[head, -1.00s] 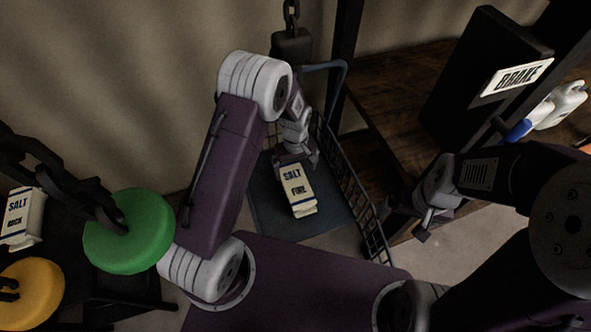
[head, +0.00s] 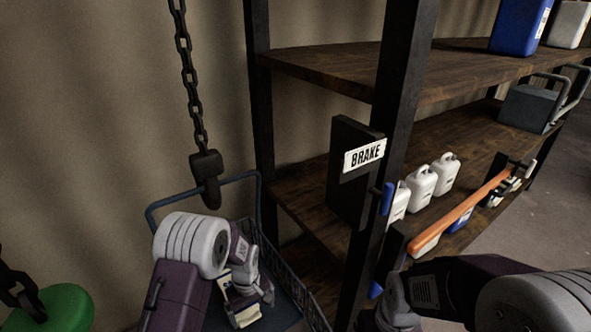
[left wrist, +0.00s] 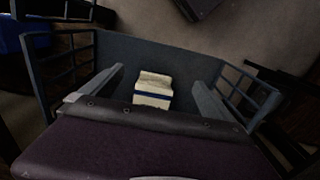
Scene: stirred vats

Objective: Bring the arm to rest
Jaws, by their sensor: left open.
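My left gripper (head: 254,287) hangs low over a blue-grey wire-sided carrier (head: 258,210), close to a salt bag (head: 240,309). In the left wrist view the bag (left wrist: 152,88) lies on the carrier floor between two spread fingers (left wrist: 157,97), with gaps on both sides. My left gripper is open and holds nothing. The bag is cream with a dark blue band; my arm partly hides it in the head view. My right arm comes in at the lower right in the head view; its jaws are not clear there.
A wooden shelf rack (head: 330,70) with a black post stands right of the carrier. A black BRAKE box (head: 350,190), white jugs (head: 420,187) and an orange bar (head: 460,212) are there. A chain with a dark weight (head: 206,170) hangs behind. A green disc (head: 60,308) is lower left.

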